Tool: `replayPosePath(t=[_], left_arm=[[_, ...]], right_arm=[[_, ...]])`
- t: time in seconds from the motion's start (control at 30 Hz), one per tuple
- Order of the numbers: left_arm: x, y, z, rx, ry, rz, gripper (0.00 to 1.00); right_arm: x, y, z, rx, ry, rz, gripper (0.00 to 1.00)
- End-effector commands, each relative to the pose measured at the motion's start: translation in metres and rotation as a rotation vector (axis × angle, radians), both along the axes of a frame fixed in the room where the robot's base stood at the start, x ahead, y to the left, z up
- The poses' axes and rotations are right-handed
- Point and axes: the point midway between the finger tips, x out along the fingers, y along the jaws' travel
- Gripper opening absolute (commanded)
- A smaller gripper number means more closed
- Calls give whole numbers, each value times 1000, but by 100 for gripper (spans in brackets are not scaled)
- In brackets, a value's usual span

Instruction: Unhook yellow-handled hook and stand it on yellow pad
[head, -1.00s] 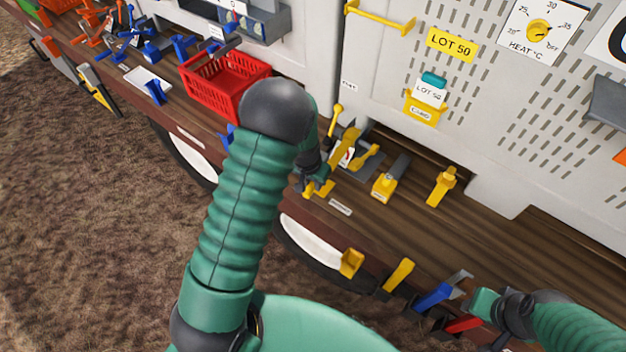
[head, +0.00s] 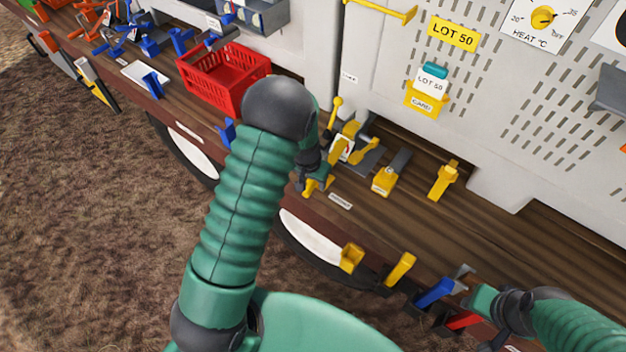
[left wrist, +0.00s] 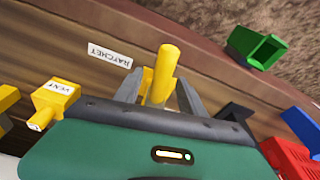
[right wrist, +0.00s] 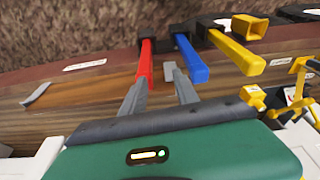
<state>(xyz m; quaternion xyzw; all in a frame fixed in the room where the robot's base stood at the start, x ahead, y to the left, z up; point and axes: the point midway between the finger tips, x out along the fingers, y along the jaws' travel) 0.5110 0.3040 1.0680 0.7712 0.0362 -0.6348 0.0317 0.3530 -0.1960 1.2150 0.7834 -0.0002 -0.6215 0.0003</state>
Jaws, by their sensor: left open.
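My left gripper (head: 314,180) is at the shelf's front edge in the head view, partly hidden by its own arm. In the left wrist view its open fingers (left wrist: 160,95) stand on either side of an upright yellow handle (left wrist: 164,72), near a RATCHET label. I cannot tell whether they touch it, and its lower end is hidden. My right gripper (head: 472,284) is near the front edge; its fingers (right wrist: 160,90) are apart in the right wrist view, close to red and blue handles. I cannot clearly identify the hook or a yellow pad.
A red basket (head: 224,80) stands left of my left gripper. Yellow blocks (head: 385,180) (head: 442,182) stand on the wooden shelf. A blue handle (head: 434,292) and a red handle (head: 465,320) are by my right gripper. The white wall closes off the back.

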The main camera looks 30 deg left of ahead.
Motion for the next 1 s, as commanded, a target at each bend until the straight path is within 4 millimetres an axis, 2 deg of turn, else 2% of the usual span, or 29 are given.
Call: replayPosePath(t=[0.13,0.23,0.37,0.5,0.7,0.83,1.0], left_arm=[[0,0,1,0,1,0,48],[-1,0,11,0,-1,0,48],[-6,0,42,0,-1,0,48],[-13,-1,86,0,-2,-1,48],[-24,-2,139,-1,0,0,48],[-28,-2,157,0,-1,0,48],[-30,-2,164,0,3,-1,48]], right_arm=[[0,0,1,0,0,0,36],[0,0,8,0,0,0,36],[0,0,32,0,0,0,36],[0,0,64,0,0,0,36],[0,0,103,0,0,0,36],[0,0,112,0,0,0,36],[0,0,114,0,0,0,36]])
